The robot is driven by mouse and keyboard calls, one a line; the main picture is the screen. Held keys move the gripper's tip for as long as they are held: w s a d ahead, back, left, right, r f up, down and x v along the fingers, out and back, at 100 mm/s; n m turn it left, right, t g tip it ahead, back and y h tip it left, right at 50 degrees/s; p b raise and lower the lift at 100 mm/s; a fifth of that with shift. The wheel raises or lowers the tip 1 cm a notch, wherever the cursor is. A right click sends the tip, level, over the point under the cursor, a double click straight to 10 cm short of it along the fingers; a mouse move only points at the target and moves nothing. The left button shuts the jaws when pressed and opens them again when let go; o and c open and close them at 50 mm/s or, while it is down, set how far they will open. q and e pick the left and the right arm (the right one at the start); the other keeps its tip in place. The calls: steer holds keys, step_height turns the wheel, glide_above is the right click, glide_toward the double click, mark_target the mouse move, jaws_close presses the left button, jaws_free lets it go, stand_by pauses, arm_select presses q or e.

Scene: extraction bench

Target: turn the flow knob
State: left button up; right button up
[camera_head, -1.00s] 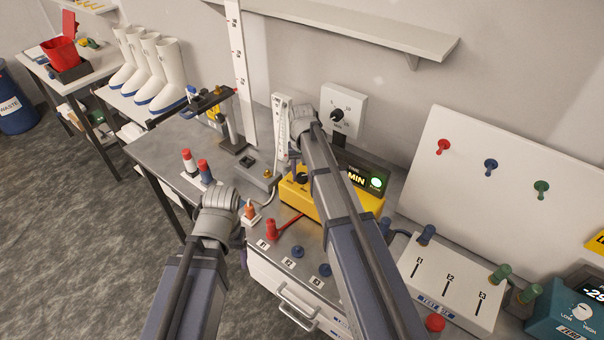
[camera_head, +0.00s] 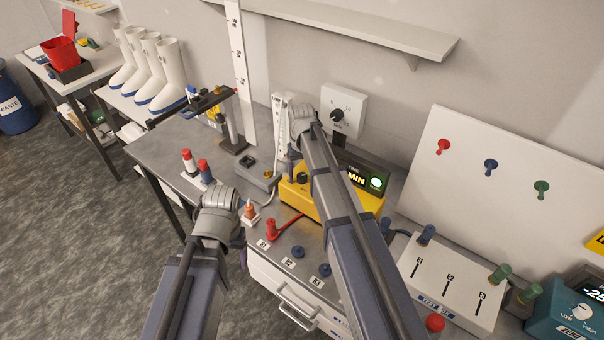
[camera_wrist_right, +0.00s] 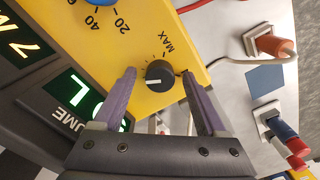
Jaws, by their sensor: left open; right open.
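A yellow unit (camera_head: 347,208) on the bench carries a black knob (camera_head: 302,178). In the right wrist view the same knob (camera_wrist_right: 159,74) has a white pointer line and a MAX mark beside it. My right gripper (camera_wrist_right: 158,76) is open, with one purple finger on each side of the knob and a visible gap on each side. In the head view the right gripper (camera_head: 294,164) is mostly hidden by its own arm. My left gripper (camera_head: 242,242) is low at the front left of the bench, partly hidden behind its wrist, away from the knob.
A red plug (camera_head: 271,229) with a cable sits in front of the yellow unit. A wall box (camera_head: 341,111) with another black dial is behind it. A grey box (camera_head: 258,178) and an orange-topped piece (camera_head: 250,210) stand left of the unit. A white panel (camera_head: 450,285) is right.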

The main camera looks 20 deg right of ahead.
mark_target(302, 176)
step_height(302, 176, up, 8)
steer(key=p, duration=0.8)
steer(key=shift+f, duration=0.15)
steer(key=s+a+f+n+b, duration=0.1)
steer(key=s+a+f+b, duration=0.2)
steer(key=s, duration=0.5)
steer(key=s+a+f+n+b, duration=0.1)
steer(key=s+a+f+b, duration=0.2)
steer(key=s+a, duration=0.3)
steer(key=s+a+f+n+h+b, duration=0.1)
steer(key=s+a+f+b, duration=0.3)
steer(key=s, duration=0.6)
steer(key=shift+a+n, duration=0.2)
steer(key=shift+n, duration=0.3)
stand_by(2.7)
